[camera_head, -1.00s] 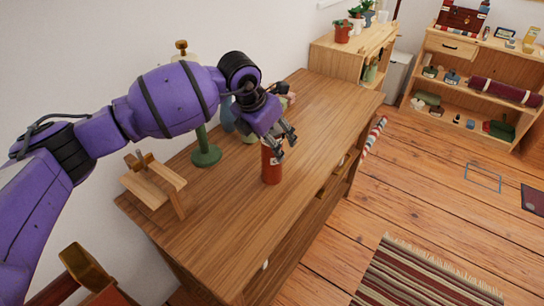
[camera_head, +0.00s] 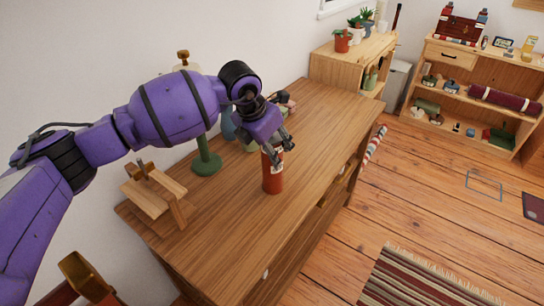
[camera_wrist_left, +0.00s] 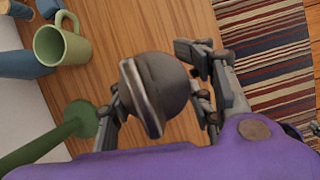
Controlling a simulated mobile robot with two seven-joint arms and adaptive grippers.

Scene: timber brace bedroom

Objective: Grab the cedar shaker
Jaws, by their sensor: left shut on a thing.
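The cedar shaker, a reddish-brown cylinder (camera_head: 272,179) with a pale marking near its top, stands upright on the wooden dresser top. My left gripper (camera_head: 281,155) is at its upper end and is shut on it. In the left wrist view its dark rounded top (camera_wrist_left: 160,88) sits between the fingers of my left gripper (camera_wrist_left: 165,95). The gripper hides part of the upper shaker in the head view. My right gripper is not in view.
The green stand (camera_head: 207,163) and a small wooden rack (camera_head: 155,190) are left of the shaker. A green mug (camera_wrist_left: 63,42) and a blue bottle (camera_wrist_left: 24,65) stand nearby. The dresser top (camera_head: 330,115) is clear to the right and in front.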

